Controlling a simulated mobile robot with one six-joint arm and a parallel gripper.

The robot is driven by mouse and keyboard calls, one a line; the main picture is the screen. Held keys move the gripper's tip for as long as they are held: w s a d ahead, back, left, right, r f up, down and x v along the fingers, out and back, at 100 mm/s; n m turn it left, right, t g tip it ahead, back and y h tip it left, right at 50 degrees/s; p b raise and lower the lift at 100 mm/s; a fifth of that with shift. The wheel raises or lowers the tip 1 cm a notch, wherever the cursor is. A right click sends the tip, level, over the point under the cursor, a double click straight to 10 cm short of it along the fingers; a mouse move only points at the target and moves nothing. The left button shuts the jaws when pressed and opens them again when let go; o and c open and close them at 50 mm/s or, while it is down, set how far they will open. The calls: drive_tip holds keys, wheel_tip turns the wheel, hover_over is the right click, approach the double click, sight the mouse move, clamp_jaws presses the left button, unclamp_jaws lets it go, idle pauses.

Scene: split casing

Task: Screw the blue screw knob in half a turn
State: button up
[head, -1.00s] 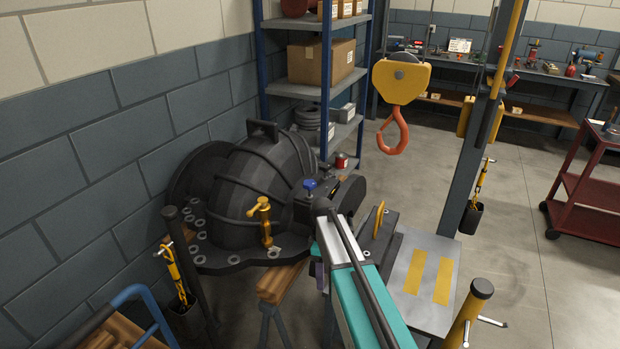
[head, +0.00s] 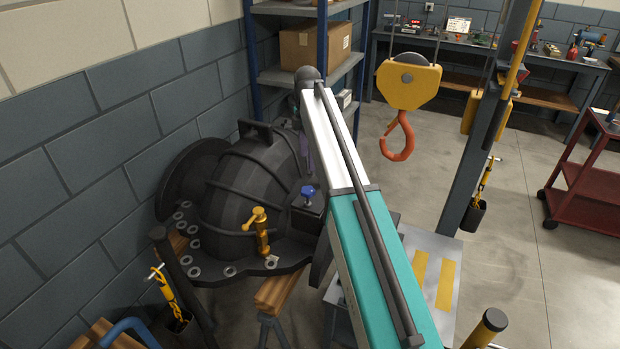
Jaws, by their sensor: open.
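The blue screw knob (head: 307,191) sits on a dark block at the right side of the black domed casing (head: 245,190). It is clear of my arm in the picture, just left of my teal and white arm link. My arm rises from the bottom right to a dark joint above the casing, and a narrow part of it hangs down behind the white link. My gripper is not visible; the arm hides whatever is behind it, so I cannot tell its distance from the knob.
A yellow T-handled screw (head: 260,230) stands on the casing flange, with several grey nuts or washers around the rim. An orange hook (head: 398,138) under a yellow block hangs to the right. A blue shelf (head: 255,80) stands behind.

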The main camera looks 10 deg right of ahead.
drive_tip(key=shift+w+a+r, duration=0.15)
drive_tip(key=shift+r, duration=0.2)
drive_tip(key=p, duration=0.4)
approach(308, 190)
drive_tip(key=shift+w+f, duration=0.1)
drive_tip(key=shift+f, duration=3.9)
